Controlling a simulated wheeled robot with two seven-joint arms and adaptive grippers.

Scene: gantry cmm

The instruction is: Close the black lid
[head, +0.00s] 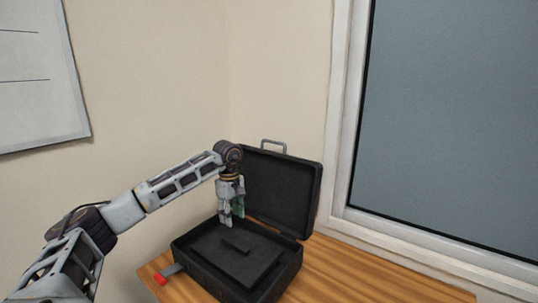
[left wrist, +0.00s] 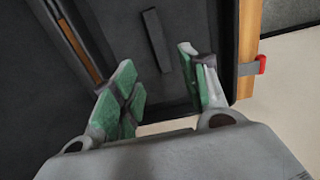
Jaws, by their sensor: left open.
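The black lid (head: 283,190) stands upright and open at the back of a black case (head: 207,270) in the head view. A grey handle (head: 273,144) sits on its top edge. My left gripper (head: 231,219) is open and points down over the case, in front of the lid's left part. In the left wrist view its green-padded fingers (left wrist: 163,92) are apart with nothing between them. The case's dark inside (left wrist: 180,20) lies beyond them. Whether a finger touches the lid cannot be told. My right gripper is not in view.
The case stands on a wooden table (head: 335,272) in a room corner. A red-tipped piece (head: 161,279) sticks out at its front left; it also shows in the left wrist view (left wrist: 261,64). A flat block with a bar (head: 236,245) fills the case. Table is clear at right.

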